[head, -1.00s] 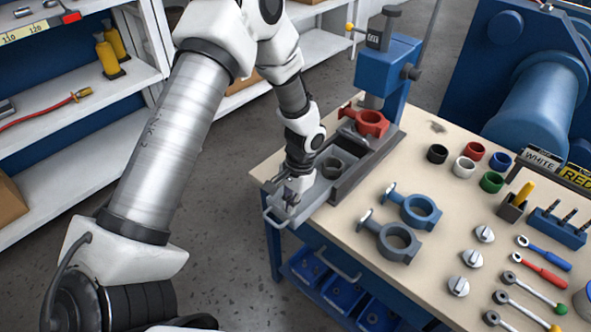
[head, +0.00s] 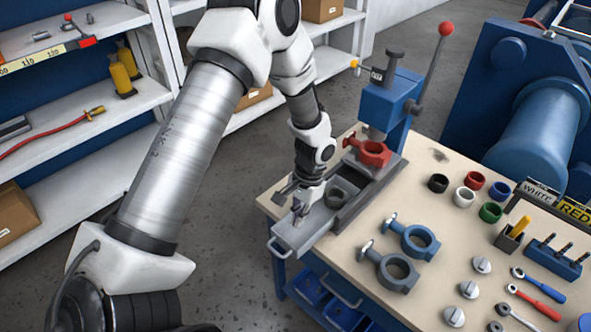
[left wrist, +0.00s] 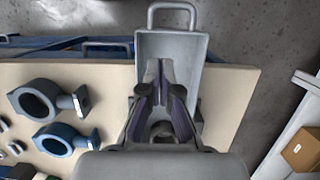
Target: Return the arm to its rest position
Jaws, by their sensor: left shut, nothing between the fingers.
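My left arm comes in from the left in the head view. Its gripper (head: 299,211) points down over the front part of a grey metal tray (head: 290,240) at the table's left edge. The fingers are shut with nothing between them. In the left wrist view the fingertips (left wrist: 160,66) meet over the bare tray floor. A dark grey ring (head: 340,194) sits in the tray behind the gripper. It also shows between the finger bases in the left wrist view (left wrist: 161,130). My right gripper is not in view.
A blue press (head: 388,100) with a red-knobbed lever stands behind the tray, with a red valve body (head: 371,153) beneath. Blue (head: 413,242) and grey (head: 393,272) valve bodies lie right of the tray. Shelves (head: 75,140) stand at left; open floor (head: 225,225) lies between.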

